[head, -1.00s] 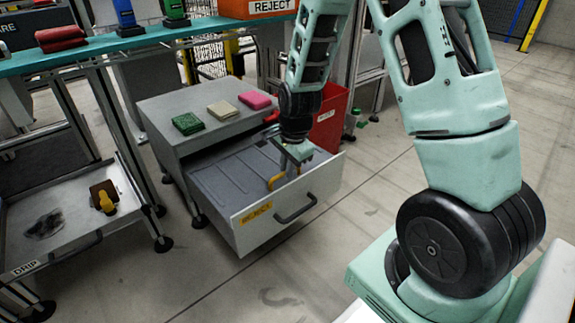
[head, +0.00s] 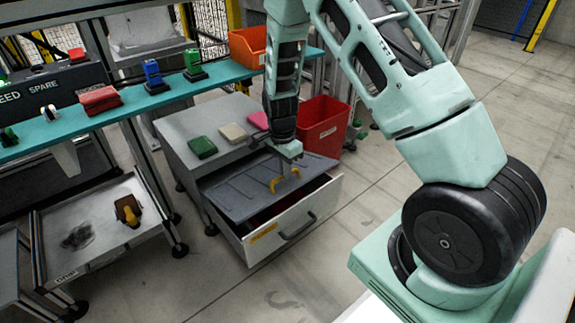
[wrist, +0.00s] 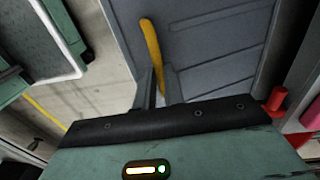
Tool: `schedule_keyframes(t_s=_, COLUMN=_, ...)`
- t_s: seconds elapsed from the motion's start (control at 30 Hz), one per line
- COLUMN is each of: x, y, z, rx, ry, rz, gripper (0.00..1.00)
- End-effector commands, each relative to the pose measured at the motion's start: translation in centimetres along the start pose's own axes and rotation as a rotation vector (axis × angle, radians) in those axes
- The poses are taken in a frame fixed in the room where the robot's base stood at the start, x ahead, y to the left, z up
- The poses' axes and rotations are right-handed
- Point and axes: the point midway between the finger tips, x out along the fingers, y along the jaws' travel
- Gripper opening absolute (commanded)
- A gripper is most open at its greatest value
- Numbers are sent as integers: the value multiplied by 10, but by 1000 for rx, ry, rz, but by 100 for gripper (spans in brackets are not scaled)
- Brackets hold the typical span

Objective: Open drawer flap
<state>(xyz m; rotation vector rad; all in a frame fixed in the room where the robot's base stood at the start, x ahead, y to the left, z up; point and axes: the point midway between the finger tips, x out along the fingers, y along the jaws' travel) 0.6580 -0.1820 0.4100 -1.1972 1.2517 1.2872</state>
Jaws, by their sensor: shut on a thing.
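The drawer (head: 300,222) is pulled out of the grey cabinet (head: 174,155), with a yellow label and a dark handle on its front. The grey ribbed flap (head: 235,193) lies over the drawer, tilted, its front edge raised with a dark, partly red interior showing beneath. A yellow handle (head: 291,184) stands on the flap; it also shows in the wrist view (wrist: 150,45). My gripper (head: 288,168) is shut on this handle, its fingers around it in the wrist view (wrist: 157,88). My arm hides part of the flap's back.
Green, cream and pink blocks (head: 232,132) lie on the cabinet top. The DRIP tray (head: 95,220) is at left. Floor at right front is clear.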

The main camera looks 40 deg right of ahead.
Motion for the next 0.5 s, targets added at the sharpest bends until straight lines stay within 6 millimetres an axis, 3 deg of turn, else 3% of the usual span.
schedule_keyframes(t_s=0.03, x=-11, y=-4, z=0, rx=-1, ry=1, rz=-3, gripper=0)
schedule_keyframes(t_s=0.1, x=-14, y=-6, z=0, rx=0, ry=1, rz=-3, gripper=0)
schedule_keyframes(t_s=0.5, x=-15, y=-10, z=0, rx=0, ry=0, rz=-3, gripper=0)
